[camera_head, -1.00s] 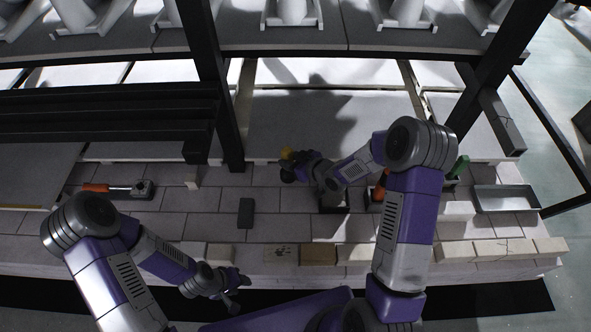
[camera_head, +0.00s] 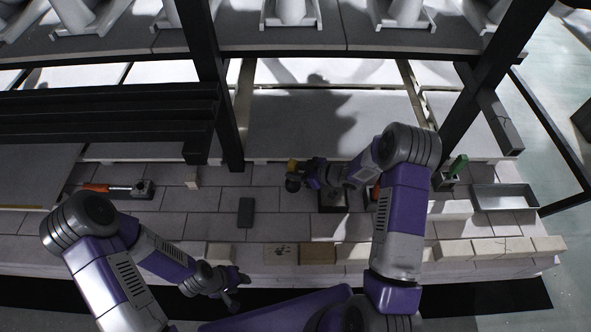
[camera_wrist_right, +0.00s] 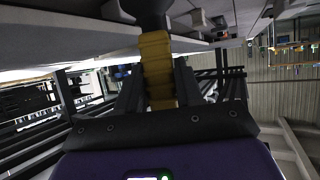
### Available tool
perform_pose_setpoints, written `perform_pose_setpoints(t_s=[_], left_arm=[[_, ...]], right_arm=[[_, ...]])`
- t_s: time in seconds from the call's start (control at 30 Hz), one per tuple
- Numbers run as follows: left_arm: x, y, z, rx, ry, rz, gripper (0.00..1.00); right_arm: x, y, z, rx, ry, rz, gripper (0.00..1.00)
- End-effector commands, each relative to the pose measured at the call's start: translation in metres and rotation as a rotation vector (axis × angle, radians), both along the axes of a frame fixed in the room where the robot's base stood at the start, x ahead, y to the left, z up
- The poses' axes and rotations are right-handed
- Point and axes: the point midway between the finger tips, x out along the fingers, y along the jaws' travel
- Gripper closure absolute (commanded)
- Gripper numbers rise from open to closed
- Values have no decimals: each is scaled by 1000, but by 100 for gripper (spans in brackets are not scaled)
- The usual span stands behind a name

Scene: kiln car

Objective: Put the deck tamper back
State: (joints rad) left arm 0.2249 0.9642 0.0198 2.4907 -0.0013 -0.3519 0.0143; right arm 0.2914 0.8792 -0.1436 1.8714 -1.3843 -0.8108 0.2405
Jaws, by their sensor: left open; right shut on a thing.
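The deck tamper shows its yellow handle (camera_wrist_right: 157,70) in the right wrist view, clamped between the fingers of my right gripper (camera_wrist_right: 158,92). A dark part (camera_wrist_right: 148,12) adjoins the handle at the top of that view. In the head view the tamper (camera_head: 293,184) is small, a yellow top above a dark rounded part, over the brick deck; I cannot tell if it touches the deck. My right gripper (camera_head: 305,172) partly covers it. My left gripper (camera_head: 234,294) is open and empty near the deck's front edge, away from the tamper.
A dark square-topped item (camera_head: 332,200) stands right of the tamper, partly under my right arm. A dark block (camera_head: 246,212), an orange-handled tool (camera_head: 98,187), a green-handled item (camera_head: 458,165) and a metal tray (camera_head: 503,198) are on the deck. A black post (camera_head: 222,100) rises behind.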

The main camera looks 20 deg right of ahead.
Motion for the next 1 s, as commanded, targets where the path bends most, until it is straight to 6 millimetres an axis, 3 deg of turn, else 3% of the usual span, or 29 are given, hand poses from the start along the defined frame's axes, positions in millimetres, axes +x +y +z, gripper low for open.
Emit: perform_pose_setpoints(t_s=[0.6,1.0], left_arm=[[0,0,-41,0,0,0,57],[0,0,-44,0,0,0,57]], right_arm=[[1,1,-52,1,-3,0,100],[1,1,-56,2,-4,0,100]])
